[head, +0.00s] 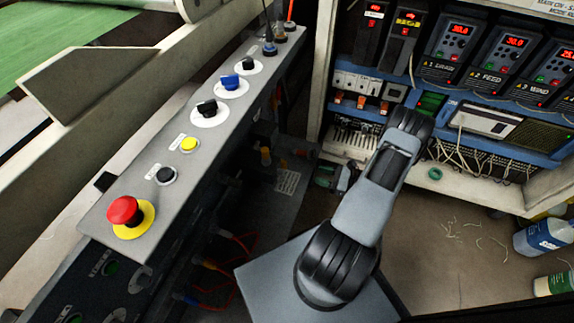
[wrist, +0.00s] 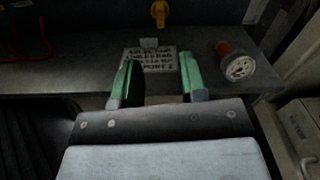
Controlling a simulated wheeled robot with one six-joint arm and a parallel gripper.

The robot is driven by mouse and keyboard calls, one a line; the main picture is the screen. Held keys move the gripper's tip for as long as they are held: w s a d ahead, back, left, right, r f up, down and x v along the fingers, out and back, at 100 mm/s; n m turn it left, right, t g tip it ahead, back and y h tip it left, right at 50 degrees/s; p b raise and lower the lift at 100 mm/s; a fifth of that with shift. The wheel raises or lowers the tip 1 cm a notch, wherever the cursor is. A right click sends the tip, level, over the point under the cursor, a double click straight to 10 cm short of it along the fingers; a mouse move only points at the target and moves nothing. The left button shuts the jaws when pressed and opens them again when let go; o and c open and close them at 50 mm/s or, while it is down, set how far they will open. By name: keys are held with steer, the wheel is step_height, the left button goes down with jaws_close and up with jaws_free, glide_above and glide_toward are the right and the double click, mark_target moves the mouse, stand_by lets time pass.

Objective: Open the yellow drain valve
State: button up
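The yellow drain valve (wrist: 158,13) shows at the top edge of the wrist view, above a small lettered plate (wrist: 149,60). Its handle appears to hang down, and its upper part is cut off. A small yellow piece (head: 265,155) beside the dark panel in the head view looks like the same valve. My gripper (wrist: 158,80) has two green-padded fingers standing well apart with nothing between them. It points toward the plate, with the valve beyond the fingertips. In the head view the gripper (head: 335,177) is small and partly hidden behind my arm.
In the head view, a sloping control panel (head: 140,195) carries a red emergency button (head: 125,211) and several knobs. An electrical cabinet (head: 321,70) stands behind my arm.

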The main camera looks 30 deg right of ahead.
mark_target(286, 165)
steer(key=shift+m, duration=0.8)
steer(key=b+x, duration=0.3)
steer(key=x, duration=0.9)
steer(key=shift+a, duration=0.1)
steer(key=shift+x, duration=0.85)
steer(key=shift+c, duration=0.2)
steer(key=c, duration=0.5)
steer(key=shift+r+m+p, duration=0.2)
steer(key=shift+m+p, duration=0.2)
steer(key=shift+m, duration=0.3)
steer(key=shift+c, duration=0.2)
steer(key=shift+f+m, duration=0.2)
steer(key=shift+m, duration=0.3)
